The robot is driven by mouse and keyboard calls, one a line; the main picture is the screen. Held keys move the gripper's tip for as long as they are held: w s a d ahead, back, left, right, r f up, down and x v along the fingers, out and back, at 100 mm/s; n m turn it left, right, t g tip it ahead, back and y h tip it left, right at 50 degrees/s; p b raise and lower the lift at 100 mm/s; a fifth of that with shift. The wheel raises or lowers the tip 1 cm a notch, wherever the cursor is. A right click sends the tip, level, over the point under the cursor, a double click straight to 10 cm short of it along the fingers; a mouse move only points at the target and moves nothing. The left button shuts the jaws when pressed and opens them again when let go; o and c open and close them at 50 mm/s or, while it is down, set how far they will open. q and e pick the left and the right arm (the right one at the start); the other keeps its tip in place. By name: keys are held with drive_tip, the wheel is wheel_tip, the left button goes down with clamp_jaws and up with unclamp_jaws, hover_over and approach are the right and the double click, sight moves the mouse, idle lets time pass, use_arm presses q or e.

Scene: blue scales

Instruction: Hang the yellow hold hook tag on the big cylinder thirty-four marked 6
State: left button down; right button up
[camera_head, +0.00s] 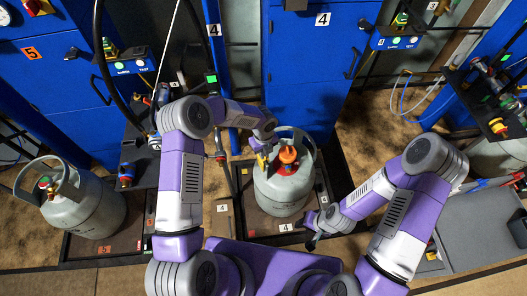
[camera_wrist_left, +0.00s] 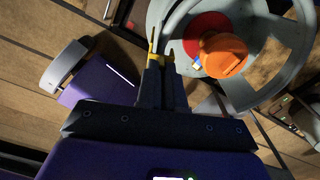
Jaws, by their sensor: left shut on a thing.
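My left gripper (camera_head: 262,150) is shut on a small yellow tag (camera_head: 262,161). It holds the tag just left of the orange valve cap (camera_head: 288,155) of a grey cylinder (camera_head: 280,195) in the middle bay. In the left wrist view the tag (camera_wrist_left: 152,56) shows as a thin yellow piece at the fingertips, beside the cylinder's collar (camera_wrist_left: 182,52) and orange cap (camera_wrist_left: 223,55). I cannot tell whether the tag touches the cylinder. My right gripper (camera_head: 313,238) is low, right of the cylinder's foot; its jaws are too small to read. No 6 is readable on any cylinder.
Another grey cylinder (camera_head: 90,208) stands on the left scale, and one is partly visible at the right edge (camera_head: 500,155). Blue cabinets (camera_head: 305,70) stand behind, with labels 4 and 5. Hoses and valves hang between bays. Brown floor (camera_head: 365,130) lies open right of the middle bay.

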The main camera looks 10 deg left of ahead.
use_arm(q)
drive_tip(key=shift+f+b, duration=0.8)
drive_tip(key=shift+f, duration=0.4)
drive_tip(key=c, duration=1.2)
unclamp_jaws()
drive_tip(key=shift+r, duration=0.2)
drive_tip(key=shift+r+p, duration=2.7)
drive_tip(key=shift+r, duration=0.95)
